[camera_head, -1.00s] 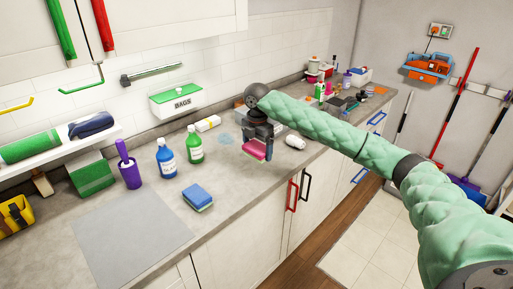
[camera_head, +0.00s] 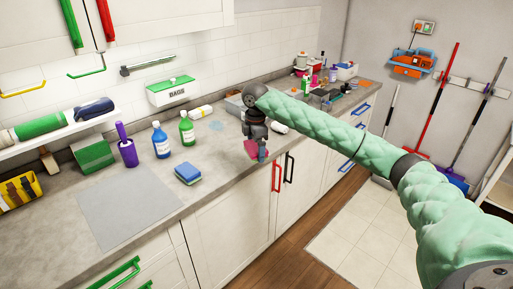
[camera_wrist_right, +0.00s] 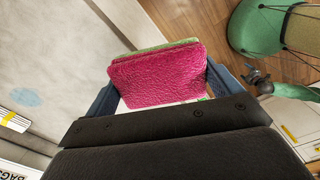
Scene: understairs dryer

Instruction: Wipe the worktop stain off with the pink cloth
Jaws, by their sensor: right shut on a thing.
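The pink cloth (camera_wrist_right: 158,78) is a thick folded pad with a green layer along its far edge. My right gripper (camera_head: 257,152) is shut on it, with a finger on either side in the wrist view. In the head view the cloth (camera_head: 251,148) hangs below the gripper by the worktop's front edge, and I cannot tell whether it touches. The stain is a pale blue patch (camera_head: 216,126) on the grey worktop (camera_head: 90,150), left of the gripper and towards the wall. It also shows in the right wrist view (camera_wrist_right: 25,97).
A blue sponge (camera_head: 188,174), a blue bottle (camera_head: 161,140) and a green bottle (camera_head: 187,129) stand left of the gripper.

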